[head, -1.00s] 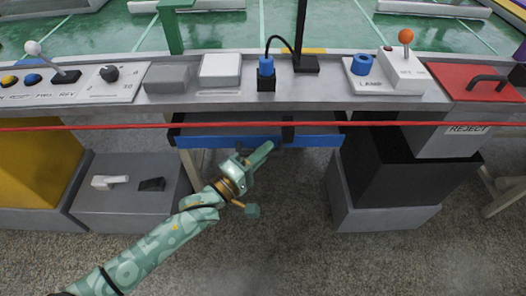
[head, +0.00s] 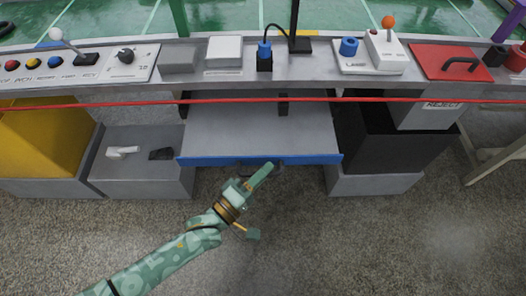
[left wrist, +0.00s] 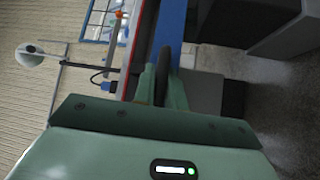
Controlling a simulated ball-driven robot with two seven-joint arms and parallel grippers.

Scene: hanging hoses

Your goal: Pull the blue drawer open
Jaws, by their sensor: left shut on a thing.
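The blue drawer's front (head: 215,160) juts well out from under the counter, and its flat grey inside shows behind the front. Its dark handle (left wrist: 163,62) is on the front face and is partly hidden by my fingers in the head view. My left gripper (head: 265,175) is at the handle, just in front of the blue edge. In the left wrist view, the fingers of my left gripper (left wrist: 162,88) are on either side of the dark handle, shut on it. My right gripper is in neither view.
A red rope (head: 130,103) runs across in front of the counter (head: 190,85). A grey block (head: 112,178) stands left of the drawer and a black bin (head: 385,145) stands right. The floor (head: 340,245) in front is clear.

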